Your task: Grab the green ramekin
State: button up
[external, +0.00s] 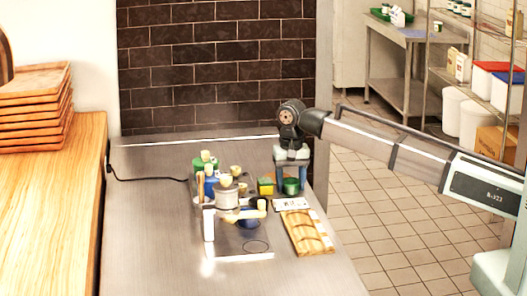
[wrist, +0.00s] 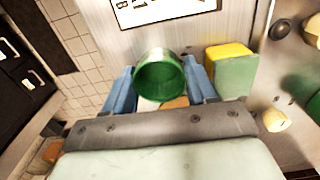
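The green ramekin (wrist: 160,80) sits between the two blue fingers of my gripper (wrist: 161,82) in the wrist view, its open top facing the camera. The fingers stand on either side of it, with a narrow gap seeming to show at each side. In the external view my gripper (external: 291,178) points down at the right part of the steel counter. The ramekin (external: 291,187) shows low between its fingers. My gripper looks open around it. Whether a finger touches the ramekin is hard to tell.
A yellow and green block (external: 265,187) stands just left of my gripper; it also shows in the wrist view (wrist: 232,70). Several pots and containers crowd further left. A white lettered card (external: 291,204) and a wooden board (external: 308,232) lie in front. The counter's right edge is close.

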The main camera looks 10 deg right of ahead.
jog(key=c, duration=0.5)
